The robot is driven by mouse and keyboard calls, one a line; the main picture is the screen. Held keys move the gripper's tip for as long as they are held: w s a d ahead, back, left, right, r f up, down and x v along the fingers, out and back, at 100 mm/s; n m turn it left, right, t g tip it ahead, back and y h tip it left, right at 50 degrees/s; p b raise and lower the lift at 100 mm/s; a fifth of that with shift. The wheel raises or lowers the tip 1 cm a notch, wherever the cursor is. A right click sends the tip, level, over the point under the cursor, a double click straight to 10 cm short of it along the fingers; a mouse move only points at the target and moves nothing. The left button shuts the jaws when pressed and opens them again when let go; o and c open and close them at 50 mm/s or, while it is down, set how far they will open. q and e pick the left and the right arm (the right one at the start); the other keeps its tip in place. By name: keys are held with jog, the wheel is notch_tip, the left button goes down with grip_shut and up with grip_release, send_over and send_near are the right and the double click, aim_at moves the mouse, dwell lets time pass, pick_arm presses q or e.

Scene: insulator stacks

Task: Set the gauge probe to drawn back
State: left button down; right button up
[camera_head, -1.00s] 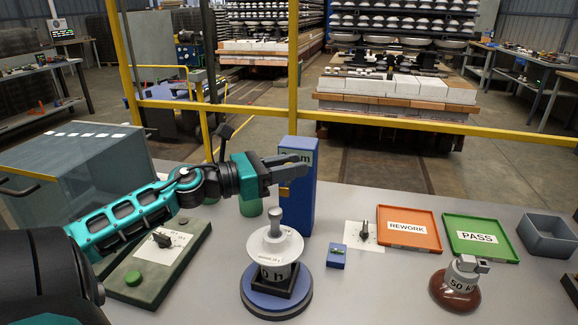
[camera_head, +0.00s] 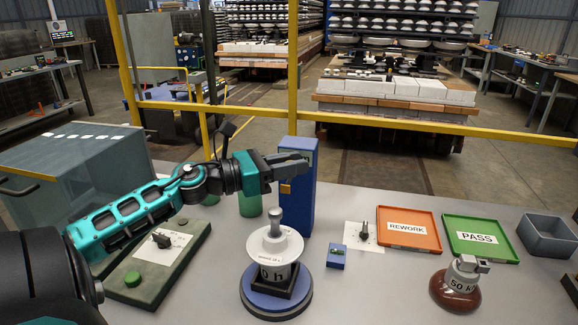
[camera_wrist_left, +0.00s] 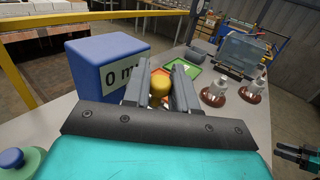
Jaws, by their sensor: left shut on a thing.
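The gauge is a tall blue column (camera_head: 299,205) behind the insulator on the bench. In the left wrist view its blue housing (camera_wrist_left: 88,62) shows a label, "0 m", partly covered by a finger. My left gripper (camera_head: 300,168) is at the column's upper front and covers most of its label. In the wrist view its two fingers are shut on a yellow-orange knob (camera_wrist_left: 159,84). A small orange part (camera_head: 285,188) shows just under the fingers in the head view. The probe's own position is hidden.
A white insulator (camera_head: 274,245) stands upright on a round blue base (camera_head: 262,301) below my left gripper. A control box (camera_head: 135,285) with a dial and green button is at left. Orange REWORK (camera_head: 408,246) and green PASS (camera_head: 490,253) trays lie right. A brown insulator (camera_head: 455,290) stands near them.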

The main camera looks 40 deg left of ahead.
pick_arm(q)
jog(key=shift+a, duration=0.15)
pick_arm(e)
jog(key=shift+r, duration=0.1)
pick_arm(q)
jog(key=c, duration=1)
grip_release()
jog(key=shift+w, duration=0.1)
pick_arm(e)
jog(key=shift+w, duration=0.1)
jog(key=shift+f, duration=0.2)
